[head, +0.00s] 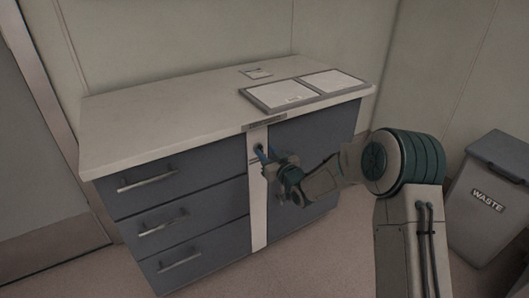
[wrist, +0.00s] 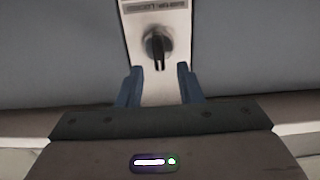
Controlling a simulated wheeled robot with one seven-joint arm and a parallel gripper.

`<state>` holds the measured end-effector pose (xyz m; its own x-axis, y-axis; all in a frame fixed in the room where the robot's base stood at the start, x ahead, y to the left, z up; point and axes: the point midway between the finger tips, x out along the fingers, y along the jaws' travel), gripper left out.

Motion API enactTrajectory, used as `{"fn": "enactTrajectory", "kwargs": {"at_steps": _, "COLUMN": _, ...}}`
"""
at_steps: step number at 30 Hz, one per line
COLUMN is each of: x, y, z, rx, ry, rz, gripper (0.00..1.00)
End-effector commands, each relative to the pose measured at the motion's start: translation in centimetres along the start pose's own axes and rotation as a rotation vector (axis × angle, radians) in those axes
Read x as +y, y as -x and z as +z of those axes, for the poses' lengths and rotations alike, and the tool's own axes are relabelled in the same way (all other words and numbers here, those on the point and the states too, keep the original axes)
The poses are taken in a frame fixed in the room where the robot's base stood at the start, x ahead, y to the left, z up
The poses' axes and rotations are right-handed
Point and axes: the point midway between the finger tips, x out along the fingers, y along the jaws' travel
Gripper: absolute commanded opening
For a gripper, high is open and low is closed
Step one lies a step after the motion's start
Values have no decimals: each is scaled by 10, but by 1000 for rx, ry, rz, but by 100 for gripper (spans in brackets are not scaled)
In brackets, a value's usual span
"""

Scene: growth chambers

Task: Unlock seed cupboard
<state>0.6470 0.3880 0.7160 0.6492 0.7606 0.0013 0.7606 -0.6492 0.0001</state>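The seed cupboard is a low blue-grey cabinet (head: 225,222) with a pale worktop. A white vertical strip (head: 258,205) runs down its front, with a dark label at its top. A dark round lock knob with a raised grip (wrist: 158,46) sits on the strip in the wrist view, its grip pointing roughly up and down. My gripper (head: 261,154) is in front of the strip near the knob. In the wrist view, its two blue fingers (wrist: 160,88) are apart, with nothing between them, and the knob appears just beyond their tips. Contact with the knob is not visible.
Two framed white panels (head: 303,90) and a small card (head: 257,72) lie on the worktop (head: 170,115). Drawers with bar handles (head: 147,180) are left of the strip. A grey waste bin (head: 488,195) stands at the right. A door (head: 35,150) is at the far left.

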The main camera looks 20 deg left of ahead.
Motion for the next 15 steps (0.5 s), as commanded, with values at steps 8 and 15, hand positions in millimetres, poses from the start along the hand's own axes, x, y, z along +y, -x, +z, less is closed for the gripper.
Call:
{"fn": "enactTrajectory", "kwargs": {"at_steps": 8, "x": 0, "y": -16, "z": 0, "rx": -1, "ry": 0, "rz": 0, "gripper": 33}}
{"fn": "enactTrajectory", "kwargs": {"at_steps": 15, "x": 0, "y": -16, "z": 0, "rx": -1, "ry": 0, "rz": 0, "gripper": 33}}
